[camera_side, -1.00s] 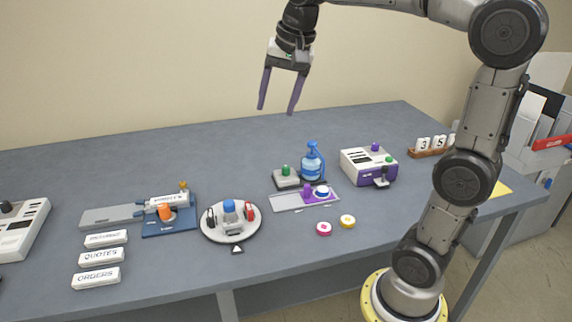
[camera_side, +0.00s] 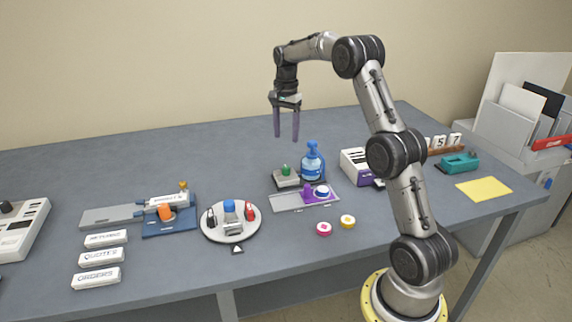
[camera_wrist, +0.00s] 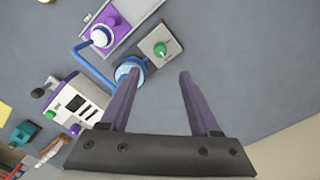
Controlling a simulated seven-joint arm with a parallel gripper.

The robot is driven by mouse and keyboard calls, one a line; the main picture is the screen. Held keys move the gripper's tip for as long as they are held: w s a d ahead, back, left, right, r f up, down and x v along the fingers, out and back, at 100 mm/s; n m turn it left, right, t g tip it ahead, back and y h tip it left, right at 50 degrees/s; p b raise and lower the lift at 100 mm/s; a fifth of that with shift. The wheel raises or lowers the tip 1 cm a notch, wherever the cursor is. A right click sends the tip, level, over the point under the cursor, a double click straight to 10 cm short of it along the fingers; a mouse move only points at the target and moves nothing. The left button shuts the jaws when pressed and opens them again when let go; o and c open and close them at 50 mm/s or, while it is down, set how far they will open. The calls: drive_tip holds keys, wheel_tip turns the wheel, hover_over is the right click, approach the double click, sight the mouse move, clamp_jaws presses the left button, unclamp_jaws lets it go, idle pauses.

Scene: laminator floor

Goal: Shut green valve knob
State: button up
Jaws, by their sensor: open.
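A green knob (camera_side: 286,169) stands on a small grey box (camera_side: 287,180) left of a blue bottle-like tank (camera_side: 312,163). In the wrist view the green knob (camera_wrist: 161,49) sits on its pale box, just beyond the tank (camera_wrist: 128,72). Another, smaller green knob (camera_wrist: 74,130) shows on the white and purple box in the wrist view. My gripper (camera_side: 286,140) hangs above the table over the grey box, fingers down, apart and empty. In the wrist view, the gap between my gripper's fingertips (camera_wrist: 158,76) lies close to the green knob in the picture.
A purple and grey slider plate (camera_side: 290,202) lies in front of the grey box. A white and purple box (camera_side: 354,164) stands to the right, partly behind my arm. A round white turntable (camera_side: 212,233) is to the left. The table behind the knob is clear.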

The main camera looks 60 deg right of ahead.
sight(286, 167)
wheel_tip(286, 167, down, 12)
drive_tip(key=shift+r, duration=0.25)
clamp_jaws()
idle(0.4)
